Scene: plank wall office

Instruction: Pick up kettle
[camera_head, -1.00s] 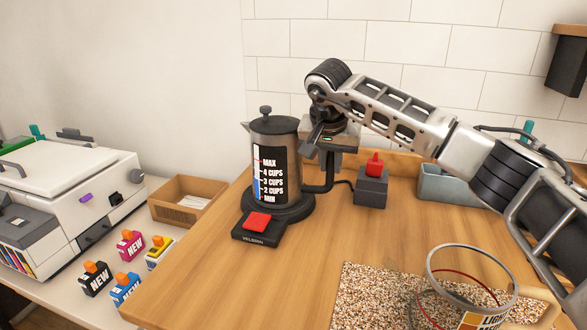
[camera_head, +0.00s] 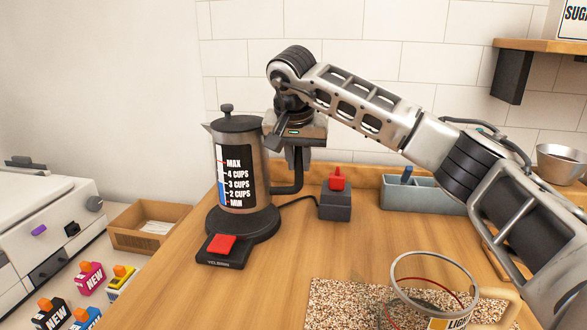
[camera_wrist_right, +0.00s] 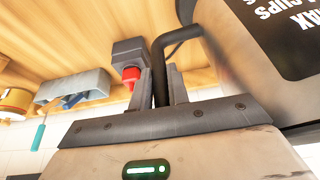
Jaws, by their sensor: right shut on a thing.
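The kettle (camera_head: 239,150) is a grey metal jug with a black level scale marked MAX to MIN. It stands upright on its dark round base (camera_head: 262,228), which has a red switch (camera_head: 222,244) in front. My right gripper (camera_head: 296,160) is at the kettle's right side, shut on its black handle (camera_head: 288,189). In the right wrist view, the handle (camera_wrist_right: 162,72) passes between the two fingers of my right gripper (camera_wrist_right: 161,88), and part of the kettle body (camera_wrist_right: 235,45) shows at the right. My left gripper is not in view.
A grey box with a red switch (camera_head: 336,200) stands right of the base, joined by a cord. Bare wood lies in front of the base.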

